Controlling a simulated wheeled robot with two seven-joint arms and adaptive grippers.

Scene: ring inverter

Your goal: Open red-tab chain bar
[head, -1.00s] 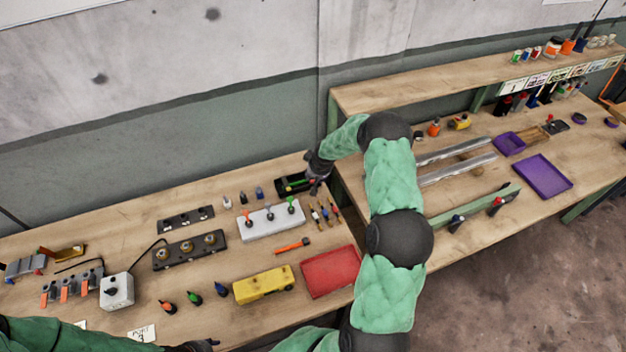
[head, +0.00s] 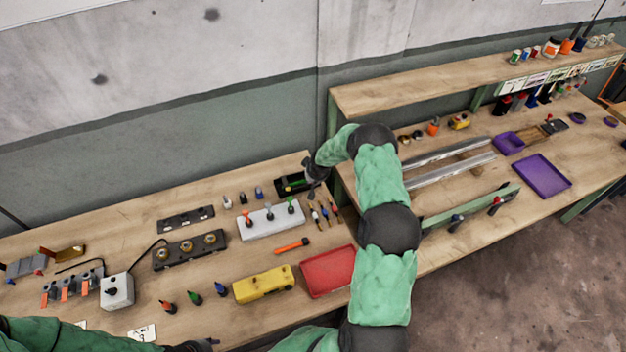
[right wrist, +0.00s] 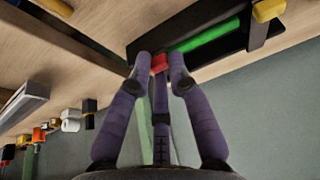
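The chain bar is a black tray (head: 284,181) with a green strip at the back right of the near bench. In the right wrist view, the green bar (right wrist: 208,36) lies in the black channel (right wrist: 140,48), with a red tab (right wrist: 159,64) at its end. In the head view my right gripper (head: 311,181) is at the tray's right end and hides the tab. My left gripper (head: 192,346) is at the bottom edge, partly cut off; its fingers are unclear.
A red tray (head: 328,271) and a yellow block (head: 263,284) sit nearer. The second bench (head: 440,240) is to the right.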

